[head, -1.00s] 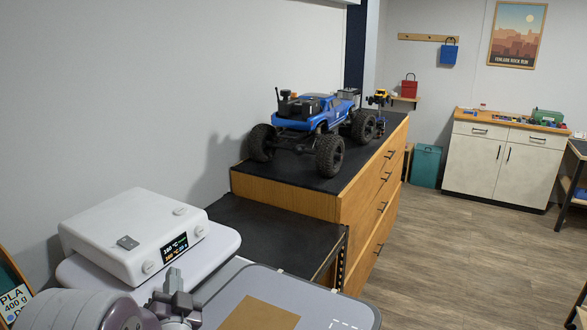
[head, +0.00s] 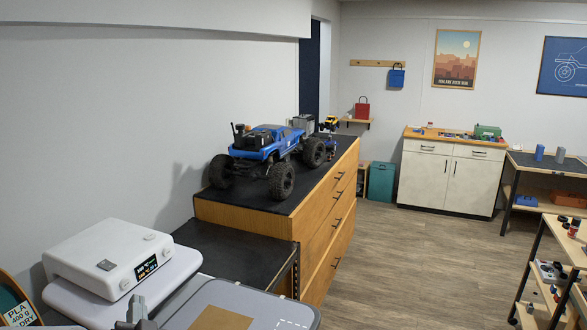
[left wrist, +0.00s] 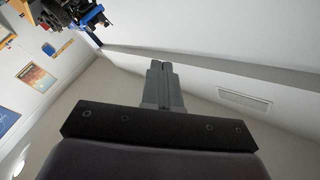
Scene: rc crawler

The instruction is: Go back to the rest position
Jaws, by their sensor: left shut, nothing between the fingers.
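My left gripper (head: 138,308) is at the bottom edge of the head view, in front of the white dryer box. Only the tips of its grey fingers show there. In the left wrist view its fingers (left wrist: 161,72) are together and empty. The blue RC crawler (head: 262,143) stands on the black top of the wooden drawer cabinet, well beyond the gripper. Part of it shows at the top left of the left wrist view (left wrist: 68,14). My right gripper is not in view.
The white dryer box (head: 105,258) with a lit display stands at the lower left. A grey mat (head: 285,312) with a brown patch lies at the bottom, before a low black bench (head: 235,252). Shelving (head: 530,265) stands at the right. The wooden floor (head: 415,270) between is clear.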

